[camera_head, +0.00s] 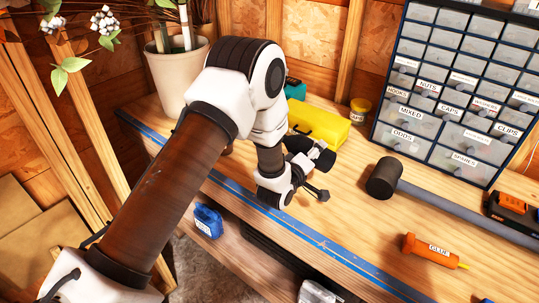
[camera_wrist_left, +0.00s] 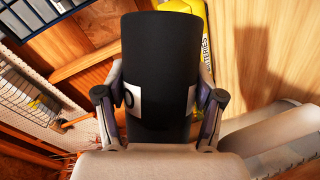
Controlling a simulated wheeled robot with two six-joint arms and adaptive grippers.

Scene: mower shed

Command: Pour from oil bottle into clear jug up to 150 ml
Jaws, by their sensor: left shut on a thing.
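My left gripper (camera_wrist_left: 158,98) is shut on a black bottle (camera_wrist_left: 160,60) in the left wrist view. One finger presses on each side, and a white label with part of a letter shows beside the fingers. I take it for the oil bottle, though its name cannot be read. In the head view my left arm comes in from the left, and the left gripper (camera_head: 305,178) is over the workbench. The bottle is hard to tell from the gripper's dark parts there. I cannot make out the clear jug; my arm hides part of the bench. My right gripper is not in view.
A yellow case (camera_head: 318,124) stands behind the gripper, with a plant pot (camera_head: 178,75) to its left. A mallet (camera_head: 383,178), an orange glue tube (camera_head: 430,250) and a drawer cabinet (camera_head: 455,90) are to the right. Bare wood lies between gripper and glue.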

